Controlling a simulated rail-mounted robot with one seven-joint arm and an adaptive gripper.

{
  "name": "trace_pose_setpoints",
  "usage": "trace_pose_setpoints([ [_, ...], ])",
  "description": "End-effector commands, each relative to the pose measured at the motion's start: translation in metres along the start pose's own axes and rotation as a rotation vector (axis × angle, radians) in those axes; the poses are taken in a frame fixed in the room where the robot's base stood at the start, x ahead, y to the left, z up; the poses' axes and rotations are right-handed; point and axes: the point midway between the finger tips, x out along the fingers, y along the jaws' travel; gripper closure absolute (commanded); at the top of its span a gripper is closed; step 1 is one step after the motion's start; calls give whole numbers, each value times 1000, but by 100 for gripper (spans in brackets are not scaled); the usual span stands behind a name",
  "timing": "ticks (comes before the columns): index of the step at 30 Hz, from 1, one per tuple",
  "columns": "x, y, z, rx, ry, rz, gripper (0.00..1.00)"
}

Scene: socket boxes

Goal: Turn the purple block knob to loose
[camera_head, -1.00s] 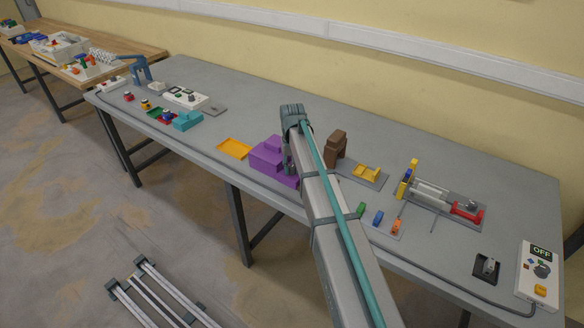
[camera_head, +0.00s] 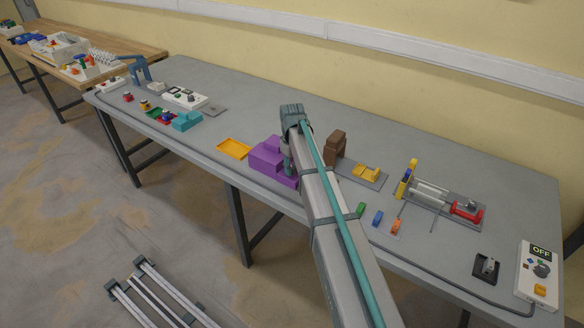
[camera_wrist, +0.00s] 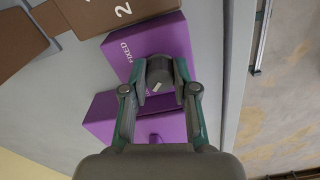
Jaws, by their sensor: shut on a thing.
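The purple block (camera_head: 265,158) stands near the front edge of the grey table, partly hidden behind my arm in the head view. In the wrist view the purple block (camera_wrist: 118,52) shows the word FIXED on its upper part. A round dark grey knob (camera_wrist: 160,76) with a light mark sits on it. My gripper (camera_wrist: 160,90) has its fingers on both sides of the knob and is shut on it. The gripper's fingers (camera_head: 287,163) also show beside the block in the head view. The word for loose is not visible.
A brown block (camera_head: 335,147) stands just right of the purple block, and a yellow tray (camera_head: 234,149) lies to its left. Yellow parts (camera_head: 367,173) and a rail fixture (camera_head: 433,191) are further right. The table behind the block is bare.

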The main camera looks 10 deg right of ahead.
Motion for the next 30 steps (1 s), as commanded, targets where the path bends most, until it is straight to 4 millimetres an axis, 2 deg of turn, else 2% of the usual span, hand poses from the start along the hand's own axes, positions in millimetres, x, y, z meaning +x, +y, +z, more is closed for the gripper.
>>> trace_pose_setpoints([
  [10,0,0,0,-3,1,1,100],
  [11,0,0,0,-3,1,1,67],
  [15,0,0,0,-2,1,1,47],
  [25,-2,0,0,-2,1,0,47],
  [30,-18,0,-1,-2,2,1,47],
])
